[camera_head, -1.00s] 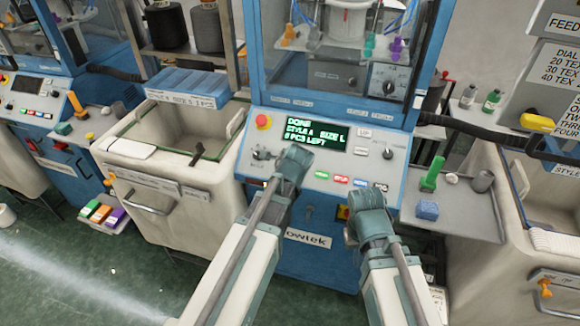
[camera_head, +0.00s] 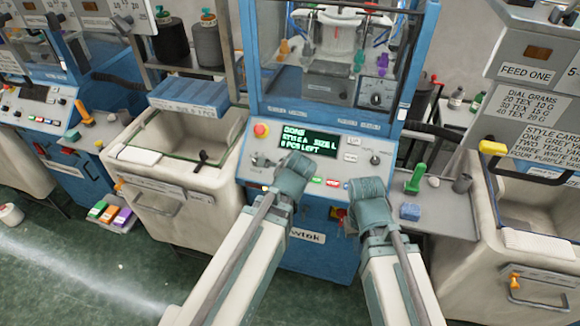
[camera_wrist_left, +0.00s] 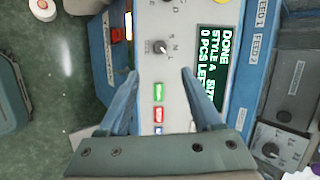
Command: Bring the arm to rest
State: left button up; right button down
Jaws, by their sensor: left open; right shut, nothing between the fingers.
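Both my arms reach forward over the front of the blue knitting machine (camera_head: 310,252). My left gripper (camera_head: 294,172) is in front of the control panel, below its screen (camera_head: 308,141). In the left wrist view it (camera_wrist_left: 160,74) is open, its two fingers apart with nothing between them. A selector knob (camera_wrist_left: 159,47) and coloured buttons (camera_wrist_left: 158,92) show behind that gap. My right gripper (camera_head: 367,197) is at the panel's lower right, shut and empty. Its fingertips are largely hidden behind its own body. The screen reads DONE, STYLE A, 0 PCS LEFT.
A cream bin (camera_head: 170,212) stands left of the machine, another (camera_head: 535,262) at right. A small shelf (camera_head: 450,217) beside my right gripper holds a green peg (camera_head: 415,179), a blue block (camera_head: 410,211) and a grey cup (camera_head: 462,183). Green floor is open at lower left.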

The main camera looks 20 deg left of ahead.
pick_arm(q)
jog(key=shift+f, duration=0.1)
dwell(0.4)
jog(key=s+d+f+n+g, duration=0.2)
jog(key=s+d+n, duration=0.1)
jog(key=s+n, duration=0.1)
jog(key=s+d+f+n+g+h+b, duration=0.1)
jog(key=s+d+f+n+g, duration=0.1)
jog(key=s, duration=0.5)
jog(key=s+d+f+n+g+h, duration=0.1)
jog(key=s+d+f+n+g, duration=0.1)
jog(key=s+d+n, duration=0.4)
jog(key=shift+f+g, duration=0.25)
jog(key=shift+g, duration=0.65)
